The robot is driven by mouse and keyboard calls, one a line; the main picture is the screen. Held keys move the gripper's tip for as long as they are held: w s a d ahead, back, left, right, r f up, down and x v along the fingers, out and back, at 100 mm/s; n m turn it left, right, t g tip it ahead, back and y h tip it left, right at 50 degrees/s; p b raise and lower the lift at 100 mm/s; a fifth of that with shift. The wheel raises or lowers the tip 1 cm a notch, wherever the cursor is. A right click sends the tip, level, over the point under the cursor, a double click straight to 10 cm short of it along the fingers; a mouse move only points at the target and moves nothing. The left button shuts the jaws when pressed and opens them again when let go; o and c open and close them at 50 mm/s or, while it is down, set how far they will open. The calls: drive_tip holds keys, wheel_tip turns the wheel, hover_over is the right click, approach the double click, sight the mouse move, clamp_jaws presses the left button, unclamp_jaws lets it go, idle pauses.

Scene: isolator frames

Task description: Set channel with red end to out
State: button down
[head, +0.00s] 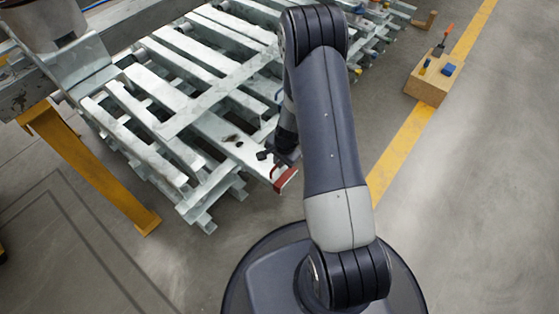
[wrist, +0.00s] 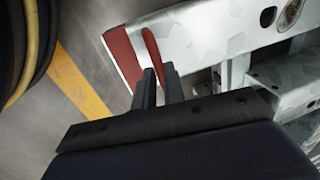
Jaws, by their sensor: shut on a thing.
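The channel with the red end (head: 240,146) is a galvanised steel channel lying on top of the stack, slanting toward me. Its red end (head: 286,180) sticks out past the stack's near right corner. My gripper (head: 279,158) is at this end, partly hidden behind my arm. In the wrist view, the red end (wrist: 122,56) shows beside the bare grey part of the channel (wrist: 215,32). The channel's far part is hard to separate from the stack.
Several crossed grey channels (head: 160,88) make up the stack. A yellow trestle leg (head: 90,165) stands at the left. A wooden block (head: 428,88) with small tools sits at the right by the yellow floor line (head: 405,145). The floor at the far right is clear.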

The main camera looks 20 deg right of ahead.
drive_tip(key=c, duration=1.5)
unclamp_jaws()
drive_tip(key=shift+r, duration=0.1)
drive_tip(key=r+p, duration=0.1)
drive_tip(key=r, duration=0.2)
drive_tip(key=s+r+p, duration=0.1)
drive_tip(key=r+p, duration=0.1)
drive_tip(key=r, duration=0.2)
drive_tip(key=d+r+p, duration=0.1)
drive_tip(key=r+p, duration=0.1)
drive_tip(key=r, duration=0.1)
drive_tip(key=shift+s+d+r, duration=0.1)
drive_tip(key=shift+s+r, duration=0.1)
drive_tip(key=shift+s, duration=0.15)
drive_tip(key=f+b, duration=0.1)
drive_tip(key=f, duration=0.2)
drive_tip(key=w+a+f+b, duration=0.1)
drive_tip(key=f+b, duration=0.1)
drive_tip(key=f, duration=0.2)
drive_tip(key=f+b, duration=0.2)
drive_tip(key=f, duration=0.2)
drive_tip(key=shift+w+a, duration=0.15)
drive_tip(key=shift+w, duration=0.25)
drive_tip(key=shift+w+r, duration=0.15)
drive_tip(key=shift+r, duration=0.05)
drive_tip(key=shift+w+a, duration=0.3)
drive_tip(key=shift+w, duration=0.05)
